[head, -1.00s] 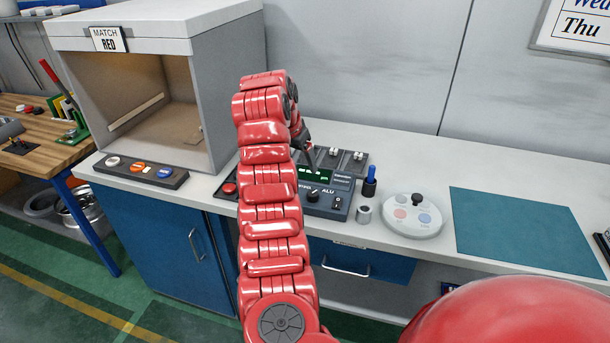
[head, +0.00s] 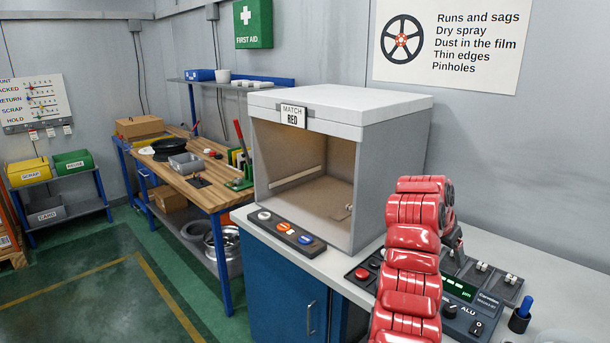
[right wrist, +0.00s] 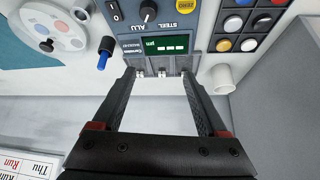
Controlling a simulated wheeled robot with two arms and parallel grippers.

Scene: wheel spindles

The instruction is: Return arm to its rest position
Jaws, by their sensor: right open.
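My red right arm (head: 411,262) rises from the bottom edge, extended over the white bench. Its dark right gripper (head: 456,246) is partly hidden behind the arm's end, at the dark gauge unit (head: 487,312). In the right wrist view, the right gripper (right wrist: 158,78) is open, with nothing between its fingers. The gauge unit (right wrist: 165,45), with a green lit screen, lies beyond the fingertips; I cannot tell whether they touch it. The left gripper is not in view.
A grey light booth (head: 394,160) marked MATCH RED stands left of the arm, with a button strip (head: 286,232) before it. A blue marker in a holder (head: 521,318) stands right of the gauge. A wooden workbench (head: 206,190) is further left. Green floor (head: 90,290) is clear.

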